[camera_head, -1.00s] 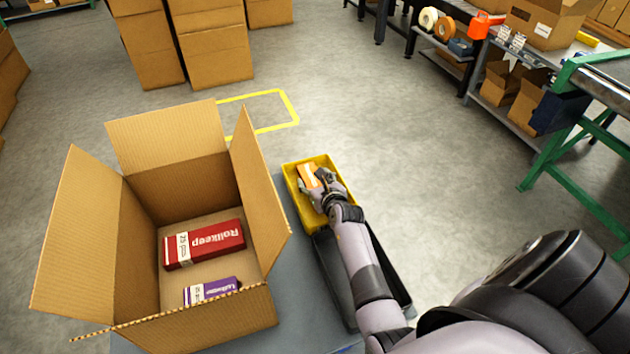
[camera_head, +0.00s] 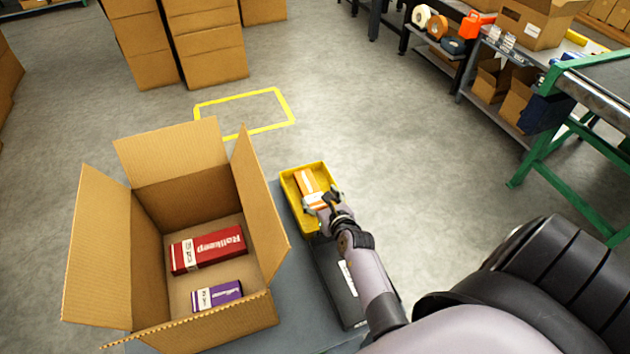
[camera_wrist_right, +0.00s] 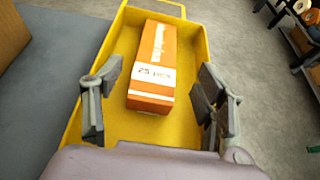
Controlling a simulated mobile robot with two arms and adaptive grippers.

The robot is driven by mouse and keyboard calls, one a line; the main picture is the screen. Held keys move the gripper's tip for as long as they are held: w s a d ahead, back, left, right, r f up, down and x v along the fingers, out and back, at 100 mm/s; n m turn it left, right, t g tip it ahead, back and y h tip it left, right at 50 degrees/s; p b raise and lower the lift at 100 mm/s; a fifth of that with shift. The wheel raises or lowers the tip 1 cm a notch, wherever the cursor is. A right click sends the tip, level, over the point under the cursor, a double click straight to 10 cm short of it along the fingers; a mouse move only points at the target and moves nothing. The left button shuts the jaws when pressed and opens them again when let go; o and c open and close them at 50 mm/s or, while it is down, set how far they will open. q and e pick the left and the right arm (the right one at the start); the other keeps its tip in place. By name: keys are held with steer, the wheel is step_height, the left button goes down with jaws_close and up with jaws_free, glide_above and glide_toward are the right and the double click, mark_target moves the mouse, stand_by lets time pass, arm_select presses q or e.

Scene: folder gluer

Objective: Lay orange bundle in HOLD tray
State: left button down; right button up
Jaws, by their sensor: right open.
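The orange bundle (camera_head: 308,184), with a white band, lies in the yellow tray (camera_head: 290,190), which I take to be the HOLD tray; no label on it is legible. In the right wrist view the bundle (camera_wrist_right: 154,58) rests on the floor of the tray (camera_wrist_right: 115,130), apart from its side walls. My right gripper (camera_head: 322,199) is open at the near end of the bundle. In the right wrist view its fingers (camera_wrist_right: 157,92) stand apart on either side with gaps to the bundle. My left gripper is not in view.
An open carton (camera_head: 125,250) stands left of the tray, holding a red box (camera_head: 208,248) and a purple box (camera_head: 217,295). A dark tray (camera_head: 335,285) sits nearer, partly under my right arm. A green-framed conveyor (camera_head: 560,130) and shelving stand at right.

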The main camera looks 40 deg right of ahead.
steer(key=p+v, duration=0.1)
steer(key=v, duration=0.1)
steer(key=shift+s+a+r, duration=0.1)
steer(key=shift+s+r, duration=0.1)
steer(key=shift+r, duration=0.05)
steer(key=shift+s+a+p, duration=0.1)
steer(key=shift+s+p, duration=0.2)
steer(key=shift+s, duration=0.2)
steer(key=shift+r, duration=0.15)
stand_by(0.8)
